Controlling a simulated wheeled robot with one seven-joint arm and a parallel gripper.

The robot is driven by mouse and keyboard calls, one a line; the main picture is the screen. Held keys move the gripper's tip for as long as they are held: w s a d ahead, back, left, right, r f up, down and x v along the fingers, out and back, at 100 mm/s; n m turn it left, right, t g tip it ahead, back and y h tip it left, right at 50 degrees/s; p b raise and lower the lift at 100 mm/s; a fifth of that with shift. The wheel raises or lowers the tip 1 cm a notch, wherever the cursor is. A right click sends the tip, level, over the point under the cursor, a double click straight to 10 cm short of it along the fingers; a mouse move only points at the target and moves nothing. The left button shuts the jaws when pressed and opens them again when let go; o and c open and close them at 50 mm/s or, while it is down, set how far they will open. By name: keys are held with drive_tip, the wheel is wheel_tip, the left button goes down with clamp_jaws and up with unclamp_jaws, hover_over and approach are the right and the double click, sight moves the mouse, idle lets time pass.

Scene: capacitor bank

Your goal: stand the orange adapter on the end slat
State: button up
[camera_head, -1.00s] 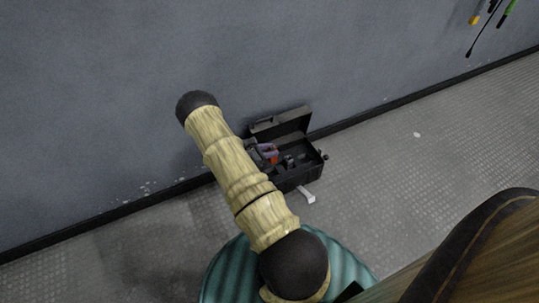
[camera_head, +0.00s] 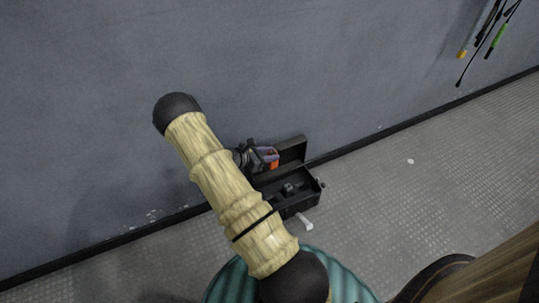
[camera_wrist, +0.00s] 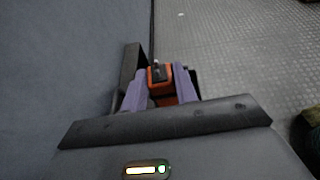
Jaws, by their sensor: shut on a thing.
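The orange adapter (camera_wrist: 161,78) is between the two purple fingers of my gripper (camera_wrist: 160,92) in the wrist view, with a dark piece on its top. My gripper is shut on it. In the head view the orange adapter (camera_head: 273,164) shows as a small orange patch at the fingertips of my gripper (camera_head: 268,155), in front of the open toolbox lid. My own arm covers part of the toolbox's left side. No end slat can be made out in either view.
The open black toolbox (camera_head: 300,205) stands on the floor by the grey wall, with dark items inside. A small white piece (camera_head: 304,223) lies in front of it. Tools (camera_head: 490,30) hang on the wall at upper right.

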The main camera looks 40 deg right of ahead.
idle(0.3)
drive_tip(key=a+r+n+t+y+p, duration=0.1)
drive_tip(key=a+r+n+t+p, duration=0.1)
drive_tip(key=a, duration=0.7)
drive_tip(key=a+r+n+t+y+p, duration=0.1)
drive_tip(key=a+r+n+t, duration=0.3)
drive_tip(key=a, duration=0.6)
drive_tip(key=a+r+n+t+p, duration=0.3)
drive_tip(key=a+r, duration=0.3)
drive_tip(key=a, duration=0.4)
drive_tip(key=shift+r+n+t+y, duration=0.3)
drive_tip(key=shift+r+t+y, duration=0.1)
drive_tip(key=shift+t, duration=0.4)
